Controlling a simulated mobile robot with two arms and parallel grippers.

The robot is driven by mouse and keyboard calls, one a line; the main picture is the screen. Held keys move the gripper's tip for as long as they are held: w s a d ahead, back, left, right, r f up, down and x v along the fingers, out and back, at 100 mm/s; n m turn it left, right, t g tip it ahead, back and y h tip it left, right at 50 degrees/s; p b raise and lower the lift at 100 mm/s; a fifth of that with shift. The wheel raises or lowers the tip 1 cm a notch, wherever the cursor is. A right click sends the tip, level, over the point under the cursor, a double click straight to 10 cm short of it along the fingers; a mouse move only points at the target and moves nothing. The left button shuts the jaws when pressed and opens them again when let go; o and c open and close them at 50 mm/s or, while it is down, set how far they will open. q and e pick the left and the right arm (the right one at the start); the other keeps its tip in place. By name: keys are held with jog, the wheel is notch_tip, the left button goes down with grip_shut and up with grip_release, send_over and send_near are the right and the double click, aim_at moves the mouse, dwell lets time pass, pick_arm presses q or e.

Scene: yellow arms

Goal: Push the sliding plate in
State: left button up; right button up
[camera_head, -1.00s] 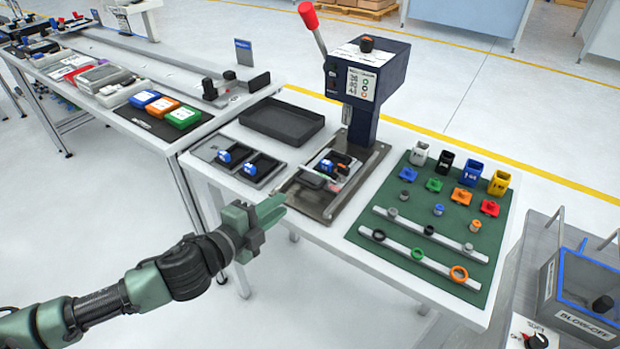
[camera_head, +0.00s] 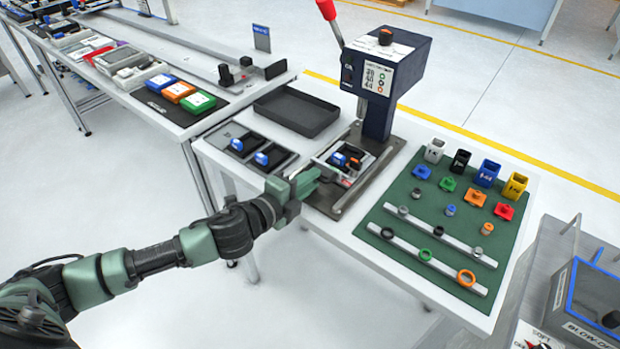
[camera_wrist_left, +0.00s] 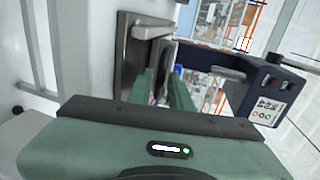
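The sliding plate (camera_head: 324,159) is a light tray with blue and black parts on it, on the grey metal base (camera_head: 372,176) of the hand press (camera_head: 390,72). The press has a dark blue head and a red-tipped lever. My left gripper (camera_head: 313,180), with green fingers, is at the plate's near side, close to its front edge. I cannot tell whether it touches the plate. The fingers also show in the left wrist view (camera_wrist_left: 165,92), pointing towards the press, but their gap is unclear. My right gripper is out of view.
A black empty tray (camera_head: 296,111) and a grey holder (camera_head: 240,147) with blue and black parts lie left of the press. A green mat (camera_head: 447,215) with coloured blocks, rings and rails lies to the right. Open floor lies in front of the table.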

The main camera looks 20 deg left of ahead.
pick_arm(q)
grip_shut()
dwell(1.5)
